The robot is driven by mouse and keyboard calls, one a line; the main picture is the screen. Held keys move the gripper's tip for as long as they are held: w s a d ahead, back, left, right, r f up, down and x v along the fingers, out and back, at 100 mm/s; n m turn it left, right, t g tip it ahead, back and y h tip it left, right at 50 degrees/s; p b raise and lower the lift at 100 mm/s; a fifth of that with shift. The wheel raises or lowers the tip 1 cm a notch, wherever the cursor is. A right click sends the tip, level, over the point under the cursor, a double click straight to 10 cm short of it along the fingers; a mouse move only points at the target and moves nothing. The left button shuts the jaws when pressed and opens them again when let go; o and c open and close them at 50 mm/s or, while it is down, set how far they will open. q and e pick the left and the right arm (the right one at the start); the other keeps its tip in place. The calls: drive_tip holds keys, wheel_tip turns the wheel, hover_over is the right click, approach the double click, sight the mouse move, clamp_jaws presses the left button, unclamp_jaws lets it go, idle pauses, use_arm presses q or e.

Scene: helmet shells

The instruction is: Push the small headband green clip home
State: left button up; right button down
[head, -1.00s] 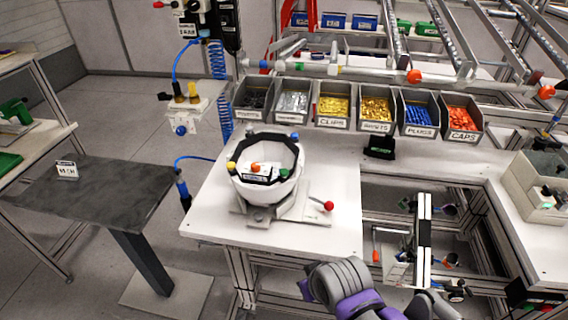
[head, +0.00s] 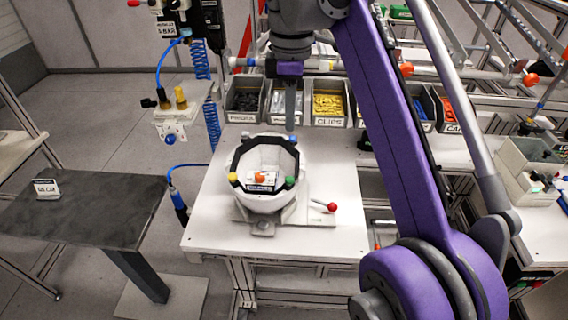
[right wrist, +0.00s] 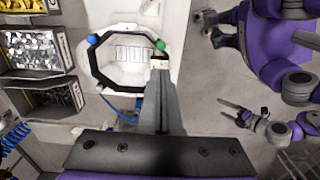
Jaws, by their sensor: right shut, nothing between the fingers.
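The white helmet shell (head: 262,199) sits open side up in a fixture on the white bench, with a dark headband (head: 236,158) around its rim. The green clip (head: 289,182) is on the headband at the near right; in the right wrist view the green clip (right wrist: 160,44) shows just beyond my fingertips. I cannot tell how deep it sits. My right gripper (head: 290,127) is shut and empty, pointing down above the shell's far side; it also shows in the right wrist view (right wrist: 161,66). My left gripper (right wrist: 232,112) shows small in the right wrist view, its fingers apart.
A blue clip (head: 294,139), a yellow clip (head: 232,177) and an orange piece (head: 259,177) are on or in the shell. A red-knobbed lever (head: 331,207) sticks out at right. Parts bins (head: 328,122) line the bench's back. My right arm covers the bench's right side.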

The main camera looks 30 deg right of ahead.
sight(290, 178)
use_arm(q)
drive_tip(key=shift+s, duration=0.15)
use_arm(e)
drive_tip(key=shift+s, duration=0.2)
use_arm(q)
drive_tip(key=f, duration=0.1)
drive_tip(key=s+f+b, duration=0.1)
drive_tip(key=f+b, duration=0.1)
drive_tip(key=shift+s+f, duration=0.1)
drive_tip(key=shift+s, duration=0.15)
use_arm(e)
wheel_tip(290, 178, down, 14)
drive_tip(key=shift+w, duration=0.1)
